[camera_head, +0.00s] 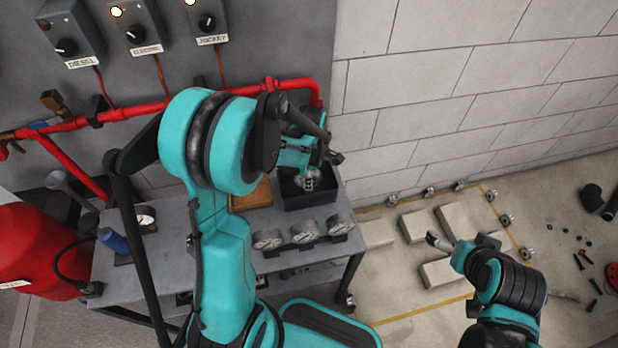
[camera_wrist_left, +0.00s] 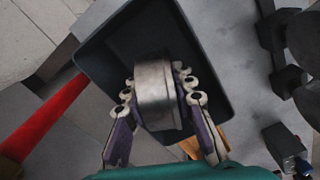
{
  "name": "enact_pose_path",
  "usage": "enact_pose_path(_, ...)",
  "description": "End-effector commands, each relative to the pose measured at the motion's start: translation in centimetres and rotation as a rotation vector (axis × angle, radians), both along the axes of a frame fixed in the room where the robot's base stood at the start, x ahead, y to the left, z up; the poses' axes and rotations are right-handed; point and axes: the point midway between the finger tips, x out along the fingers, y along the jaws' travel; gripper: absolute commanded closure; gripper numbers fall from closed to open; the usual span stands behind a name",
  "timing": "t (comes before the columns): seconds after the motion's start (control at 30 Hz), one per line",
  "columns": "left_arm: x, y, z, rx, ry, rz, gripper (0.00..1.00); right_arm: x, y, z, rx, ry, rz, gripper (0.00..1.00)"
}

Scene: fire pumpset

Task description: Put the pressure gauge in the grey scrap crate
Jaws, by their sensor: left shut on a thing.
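My left gripper (camera_wrist_left: 160,95) is shut on the pressure gauge (camera_wrist_left: 153,92), seen edge-on as a silver metal drum between the two fingers. In the left wrist view, it is over the dark grey crate (camera_wrist_left: 98,58), whose inside shows around it. In the head view, the crate (camera_head: 312,202) stands at the back right of the grey bench, and my left gripper (camera_head: 312,180) is at its opening, partly hidden by the wrist. Whether the gauge touches the crate floor is unclear. My right gripper (camera_head: 440,243) is far from the bench at lower right; its fingers are too small to read.
Three gauges (camera_head: 304,231) line the bench's front right edge; another (camera_head: 145,215) sits at left. A wooden tray (camera_head: 253,195) is left of the crate. Red pipe (camera_head: 290,86) and a block wall (camera_head: 430,100) bound the back. Pale blocks (camera_head: 455,218) lie on the floor.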

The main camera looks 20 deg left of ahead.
Motion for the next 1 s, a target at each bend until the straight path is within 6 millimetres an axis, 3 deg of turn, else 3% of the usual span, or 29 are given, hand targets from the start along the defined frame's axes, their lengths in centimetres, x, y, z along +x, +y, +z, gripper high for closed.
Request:
enact_pose_path(0.07,0.0,0.0,-0.4,0.000,0.000,0.000,1.00,0.0,0.0,-0.4,0.000,0.000,0.000,0.00)
enact_pose_path(0.1,0.0,0.0,-0.3,0.000,0.000,0.000,0.64,0.0,0.0,-0.3,0.000,0.000,0.000,0.00)
enact_pose_path(0.17,0.0,0.0,-0.2,0.000,0.000,0.000,0.54,0.0,0.0,-0.2,0.000,0.000,0.000,0.00)
enact_pose_path(0.57,0.0,0.0,0.6,0.000,0.000,0.000,0.54,0.0,0.0,0.4,0.000,0.000,0.000,0.00)
enact_pose_path(1.0,-0.1,0.0,9.7,0.000,0.000,0.000,0.54,0.0,0.0,3.5,0.000,0.000,0.000,0.00)
